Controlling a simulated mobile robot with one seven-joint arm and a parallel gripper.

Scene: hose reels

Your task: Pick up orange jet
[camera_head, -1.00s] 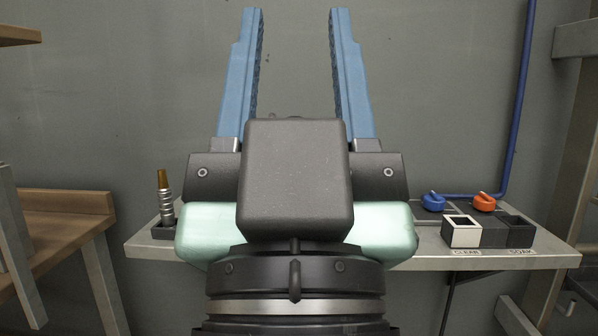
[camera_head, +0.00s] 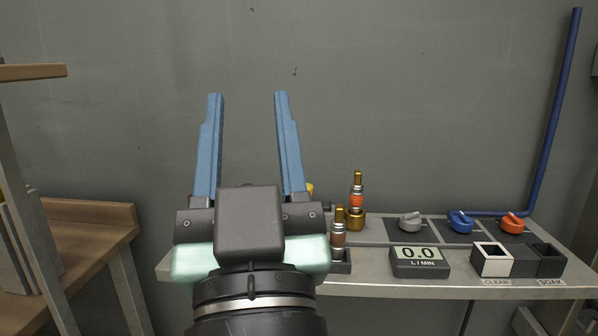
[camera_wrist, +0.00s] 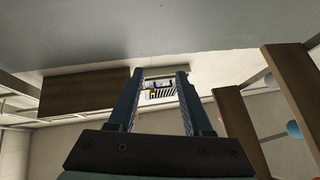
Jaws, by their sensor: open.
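A jet with an orange band and brass tip (camera_head: 357,199) stands upright over a brass fitting on the bench in the head view. A second brass-tipped nozzle (camera_head: 338,232), with a duller brownish band, stands in front and slightly left of it. My gripper (camera_head: 248,97) points upward with its two blue fingers wide apart and nothing between them. It is left of the orange-banded jet and well apart from it. The wrist view also shows my open gripper (camera_wrist: 160,76), but I cannot make out the jet there. My wrist hides the bench's left part.
The metal bench (camera_head: 400,289) carries a meter reading 0.0 (camera_head: 418,262), grey (camera_head: 410,222), blue (camera_head: 460,222) and orange (camera_head: 512,222) valve handles, and a white-rimmed box (camera_head: 491,260) by the CLEAR label. A blue pipe (camera_head: 555,120) climbs the wall. A wooden bench (camera_head: 90,215) stands left.

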